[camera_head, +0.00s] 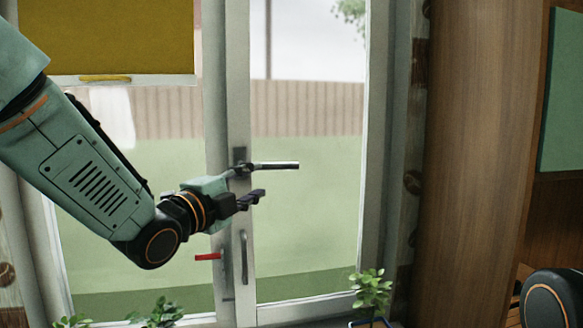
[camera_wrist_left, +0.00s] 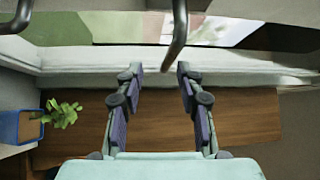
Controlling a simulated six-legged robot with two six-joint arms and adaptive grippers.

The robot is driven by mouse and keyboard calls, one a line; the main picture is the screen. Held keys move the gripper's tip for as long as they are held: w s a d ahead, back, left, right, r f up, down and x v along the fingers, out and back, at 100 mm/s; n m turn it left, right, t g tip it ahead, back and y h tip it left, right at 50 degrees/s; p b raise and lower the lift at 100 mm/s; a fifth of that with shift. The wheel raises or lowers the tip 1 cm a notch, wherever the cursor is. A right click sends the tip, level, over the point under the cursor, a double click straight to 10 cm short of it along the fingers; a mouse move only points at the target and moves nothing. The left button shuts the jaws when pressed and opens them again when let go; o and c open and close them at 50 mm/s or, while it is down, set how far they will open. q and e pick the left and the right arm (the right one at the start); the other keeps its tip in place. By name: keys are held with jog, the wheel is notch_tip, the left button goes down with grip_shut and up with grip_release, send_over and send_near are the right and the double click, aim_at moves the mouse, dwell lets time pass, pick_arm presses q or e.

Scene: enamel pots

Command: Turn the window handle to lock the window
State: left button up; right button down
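The window handle (camera_head: 276,166) is a metal lever on the window frame, lying level and pointing right from its dark mount. My left gripper (camera_head: 259,196) is just below the lever, its fingers pointing right. My right gripper is out of view.
A vertical grey pull (camera_head: 244,257) and a red lever (camera_head: 208,257) are lower on the frame. Leafy plants (camera_head: 371,289) stand along the bottom. The wrist view shows a blue pot (camera_wrist_left: 17,127) at left. A wooden panel (camera_head: 465,170) stands right of the window.

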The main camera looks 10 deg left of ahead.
aim_at(276, 167)
pick_arm(q)
jog(key=w+d+m, duration=0.1)
jog(key=w+d+r+m+p, duration=0.1)
jog(key=w, duration=0.1)
jog(key=w+d+r+m, duration=0.1)
jog(key=w+d, duration=0.1)
jog(key=shift+w+p, duration=0.15)
jog(key=shift+p, duration=0.2)
jog(key=shift+w+r, duration=0.1)
jog(key=shift+w, duration=0.2)
jog(key=shift+w+a, duration=0.15)
jog(key=shift+w, duration=0.25)
jog(key=shift+s+d, duration=0.1)
jog(key=shift+d, duration=0.25)
jog(key=c, duration=0.3)
jog(key=shift+s+a, duration=0.15)
jog(key=shift+c, duration=1.4)
grip_shut()
